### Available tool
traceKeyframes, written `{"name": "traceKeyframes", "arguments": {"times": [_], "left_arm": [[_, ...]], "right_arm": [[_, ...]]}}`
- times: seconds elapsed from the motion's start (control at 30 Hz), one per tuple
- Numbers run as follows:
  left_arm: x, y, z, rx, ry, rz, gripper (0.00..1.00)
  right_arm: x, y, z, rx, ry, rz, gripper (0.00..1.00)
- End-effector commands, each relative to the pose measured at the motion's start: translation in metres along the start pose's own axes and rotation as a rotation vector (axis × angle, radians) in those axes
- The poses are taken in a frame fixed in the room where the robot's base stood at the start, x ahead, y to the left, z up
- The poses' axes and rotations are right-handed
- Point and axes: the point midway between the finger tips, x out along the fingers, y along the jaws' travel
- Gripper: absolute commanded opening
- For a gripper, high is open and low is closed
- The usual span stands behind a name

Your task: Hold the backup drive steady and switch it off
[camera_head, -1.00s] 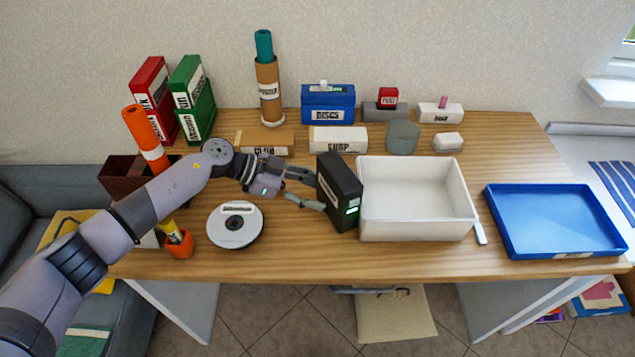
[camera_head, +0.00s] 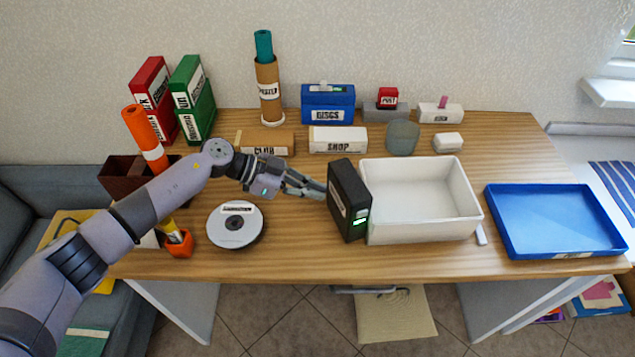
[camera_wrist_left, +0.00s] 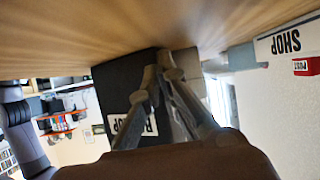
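The black backup drive (camera_head: 346,196) stands upright near the middle of the table, against or very close to the white bin's left side. A green light (camera_head: 360,221) glows on its front, with a small pale switch (camera_head: 362,212) just above. My left gripper (camera_head: 322,191) is at the drive's left side, its fingers brought together with nothing between them. In the left wrist view the fingertips (camera_wrist_left: 158,72) lie against or just before the drive's dark labelled side (camera_wrist_left: 112,85); contact is hard to tell. My right gripper is not in view.
The white bin (camera_head: 375,233) stands right of the drive, with a blue tray (camera_head: 585,254) farther right. A disc (camera_head: 237,230) lies left of the drive. Labelled boxes, including SHOP (camera_head: 338,139), line the back. The table in front of the drive is clear.

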Motion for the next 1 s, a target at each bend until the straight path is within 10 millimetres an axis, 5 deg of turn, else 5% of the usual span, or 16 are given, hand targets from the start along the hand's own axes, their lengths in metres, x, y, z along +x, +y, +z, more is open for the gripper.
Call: {"name": "traceKeyframes", "arguments": {"times": [0.9,1.0], "left_arm": [[-0.0002,-0.0002,0.0001,0.000,0.000,0.000,0.66],[-0.0002,-0.0002,0.0001,0.000,0.000,0.000,0.67]], "right_arm": [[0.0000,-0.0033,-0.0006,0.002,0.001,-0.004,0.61],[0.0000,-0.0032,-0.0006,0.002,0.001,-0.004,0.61]]}}
